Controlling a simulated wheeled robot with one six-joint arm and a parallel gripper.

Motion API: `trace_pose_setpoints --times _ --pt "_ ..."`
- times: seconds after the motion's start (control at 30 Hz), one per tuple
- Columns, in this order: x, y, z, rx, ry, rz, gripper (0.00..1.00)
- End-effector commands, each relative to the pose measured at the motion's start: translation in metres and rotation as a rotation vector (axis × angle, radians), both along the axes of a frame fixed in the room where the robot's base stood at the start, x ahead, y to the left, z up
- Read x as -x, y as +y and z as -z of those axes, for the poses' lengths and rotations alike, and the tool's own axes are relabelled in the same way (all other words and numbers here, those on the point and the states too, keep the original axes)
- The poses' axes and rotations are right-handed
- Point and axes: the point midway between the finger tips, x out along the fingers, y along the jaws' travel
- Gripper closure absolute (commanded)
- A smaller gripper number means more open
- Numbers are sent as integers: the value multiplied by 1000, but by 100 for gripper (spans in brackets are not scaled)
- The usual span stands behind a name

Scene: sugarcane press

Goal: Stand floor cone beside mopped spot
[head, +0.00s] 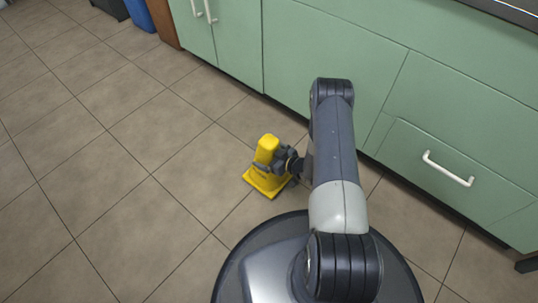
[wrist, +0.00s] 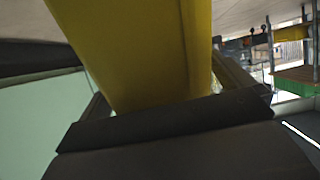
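The yellow floor cone (head: 266,151) is upright, with its square base low over the tiled floor in front of the green cabinets. I cannot tell whether the base touches the floor. My gripper (head: 281,158) reaches it from the right and is shut on its upper body. In the wrist view the yellow cone (wrist: 140,50) fills the space between the fingers of my gripper (wrist: 165,95), with a finger along each side. I cannot make out a mopped spot on the tiles; part of the floor is hidden by my arm and base.
Green cabinets (head: 310,50) with white handles line the right and back. A blue bin (head: 138,14) and a dark bin (head: 112,8) stand at the far top left. The tiled floor (head: 100,170) to the left of the cone is clear.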

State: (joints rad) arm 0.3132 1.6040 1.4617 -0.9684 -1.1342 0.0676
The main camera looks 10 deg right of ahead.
Motion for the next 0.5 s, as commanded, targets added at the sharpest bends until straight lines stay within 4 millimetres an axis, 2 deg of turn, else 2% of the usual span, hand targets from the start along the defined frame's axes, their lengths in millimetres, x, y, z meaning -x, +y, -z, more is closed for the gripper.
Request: trace_pose_setpoints --times 0.27,0.37,0.5 --pt "0 0 -4 0 0 0 0" --pt "7 -6 -9 0 1 2 0" --pt "27 -21 -21 -1 2 6 0"
